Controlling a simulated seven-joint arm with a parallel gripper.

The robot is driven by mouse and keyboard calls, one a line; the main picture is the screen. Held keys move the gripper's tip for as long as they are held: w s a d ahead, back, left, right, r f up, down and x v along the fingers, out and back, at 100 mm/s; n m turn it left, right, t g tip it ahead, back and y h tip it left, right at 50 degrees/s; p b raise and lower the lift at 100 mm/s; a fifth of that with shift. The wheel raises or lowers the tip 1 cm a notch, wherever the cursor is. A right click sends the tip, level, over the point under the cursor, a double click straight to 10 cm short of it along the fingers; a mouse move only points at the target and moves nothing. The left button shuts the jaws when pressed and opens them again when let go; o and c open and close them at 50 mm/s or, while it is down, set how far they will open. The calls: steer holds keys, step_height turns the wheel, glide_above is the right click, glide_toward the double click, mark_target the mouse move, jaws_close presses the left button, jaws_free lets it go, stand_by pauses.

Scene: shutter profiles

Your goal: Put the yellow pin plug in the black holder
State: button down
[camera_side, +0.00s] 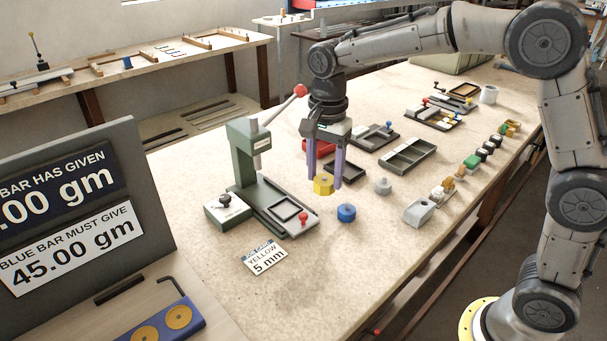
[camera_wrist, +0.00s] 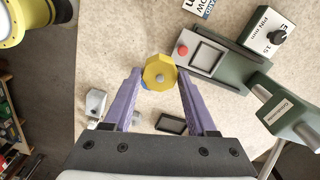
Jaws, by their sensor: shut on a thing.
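The yellow pin plug (camera_side: 323,184) is a short faceted piece with a small grey pin on top. In the wrist view the plug (camera_wrist: 159,72) sits between the tips of my gripper's purple fingers. My gripper (camera_side: 325,181) is shut on it and points down, right of the green press. The plug seems to be above the bench, but its exact height is unclear. A small black rectangular holder (camera_side: 348,173) lies on the bench just behind and right of the fingers, apparently empty. It also shows in the wrist view (camera_wrist: 171,123), between the fingers and nearer the palm.
A blue plug (camera_side: 346,214) stands in front, partly hidden below the yellow one in the wrist view. A grey plug (camera_side: 383,187) stands right. The green press (camera_side: 245,160) with a red-knobbed framed base is left. A job card (camera_side: 264,258) reads yellow, 5 mm.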

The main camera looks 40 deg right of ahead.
steer(key=d, duration=1.9)
steer(key=w+d+f, duration=0.1)
steer(key=w+f, duration=0.2)
steer(key=w, duration=0.1)
steer(key=w+d+f, duration=0.1)
steer(key=w+f, duration=0.2)
steer(key=w, duration=0.1)
steer(key=w+d+f, duration=0.2)
steer(key=w+f, duration=0.1)
steer(key=w, duration=0.2)
steer(key=shift+f, duration=0.1)
steer(key=shift+w+d+f, duration=0.2)
steer(key=shift+w+f, duration=0.25)
steer(key=shift+f, duration=1.6)
steer(key=shift+f, duration=0.1)
